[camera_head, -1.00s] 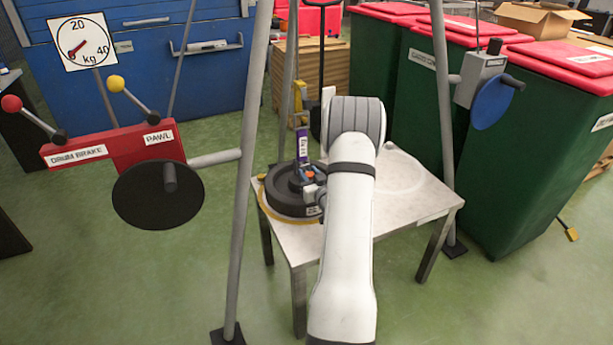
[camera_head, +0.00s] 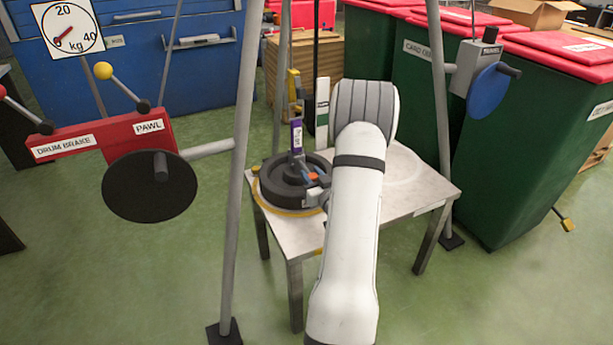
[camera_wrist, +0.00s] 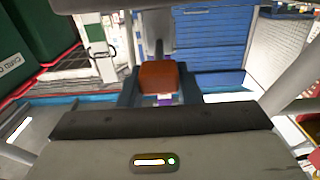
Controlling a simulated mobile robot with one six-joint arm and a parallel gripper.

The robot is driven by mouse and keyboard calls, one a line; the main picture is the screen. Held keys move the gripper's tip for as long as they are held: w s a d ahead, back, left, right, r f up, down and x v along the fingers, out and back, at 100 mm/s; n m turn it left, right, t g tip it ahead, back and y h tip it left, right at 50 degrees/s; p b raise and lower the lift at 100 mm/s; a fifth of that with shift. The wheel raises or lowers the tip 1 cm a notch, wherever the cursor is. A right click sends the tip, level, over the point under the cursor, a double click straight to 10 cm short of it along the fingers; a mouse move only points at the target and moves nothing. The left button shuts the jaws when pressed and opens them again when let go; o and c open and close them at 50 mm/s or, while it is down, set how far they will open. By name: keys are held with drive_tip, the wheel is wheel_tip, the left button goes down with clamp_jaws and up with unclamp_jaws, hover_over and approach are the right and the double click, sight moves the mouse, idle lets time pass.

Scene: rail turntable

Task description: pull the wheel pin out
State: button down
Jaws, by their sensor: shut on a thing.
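My gripper (camera_head: 316,188) sits at the right rim of the black wheel (camera_head: 270,189) on the small table. It is shut on an orange block (camera_wrist: 158,77), which I take to be the wheel pin's grip. In the wrist view, the block lies between the two dark fingers, with a dark shaft behind it. The orange also shows as a small patch in the head view (camera_head: 312,176). A purple-labelled upright part (camera_head: 297,136) rises from the wheel. Whether the pin still sits in the wheel I cannot tell.
The table (camera_head: 405,204) has bare room on its right. Grey frame legs (camera_head: 236,200) stand around it. A red brake unit (camera_head: 98,142) with a black disc is at left, a blue-disc crank unit (camera_head: 492,90) at right. Green bins (camera_head: 510,150) stand behind right.

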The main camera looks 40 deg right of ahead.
drive_tip(key=shift+s+a+f, duration=0.1)
drive_tip(key=shift+f, duration=0.1)
drive_tip(key=c, duration=1)
unclamp_jaws()
drive_tip(key=shift+r, duration=0.15)
drive_tip(key=shift+c, duration=0.2)
drive_tip(key=p+v, duration=0.1)
drive_tip(key=v, duration=0.6)
drive_tip(key=shift+s, duration=0.4)
